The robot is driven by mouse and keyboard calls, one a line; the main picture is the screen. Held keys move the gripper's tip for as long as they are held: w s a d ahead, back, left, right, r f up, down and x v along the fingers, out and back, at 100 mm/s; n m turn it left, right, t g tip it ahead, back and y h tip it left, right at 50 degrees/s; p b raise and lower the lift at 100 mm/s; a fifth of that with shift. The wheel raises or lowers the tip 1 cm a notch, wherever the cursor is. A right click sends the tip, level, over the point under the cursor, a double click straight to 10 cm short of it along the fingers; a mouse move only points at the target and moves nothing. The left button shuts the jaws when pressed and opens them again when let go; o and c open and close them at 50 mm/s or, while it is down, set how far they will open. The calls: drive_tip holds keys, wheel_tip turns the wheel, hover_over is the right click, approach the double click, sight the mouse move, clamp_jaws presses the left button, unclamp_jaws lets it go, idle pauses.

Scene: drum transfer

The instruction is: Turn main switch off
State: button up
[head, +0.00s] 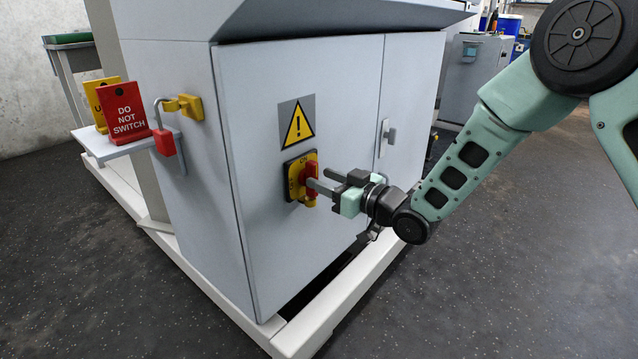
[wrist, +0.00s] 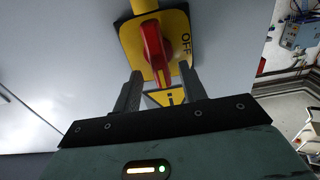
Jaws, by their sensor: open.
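The main switch is a red rotary handle (head: 311,178) on a yellow plate (head: 293,170), mounted on the grey cabinet door. In the wrist view the red handle (wrist: 155,50) lies lengthwise between the two fingers, and the plate (wrist: 178,38) shows the word OFF at its right side. My gripper (head: 322,179) is open at the switch, its fingers apart on either side of the handle's near end. It also shows in the wrist view (wrist: 160,88). I cannot tell whether a finger touches the handle.
A warning sign (head: 297,122) is above the switch. A red DO NOT SWITCH tag (head: 124,112) stands on a side shelf (head: 118,150). A door latch (head: 386,137) is right of the switch. The floor in front is clear.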

drive_tip(key=shift+x, duration=1.1)
clamp_jaws()
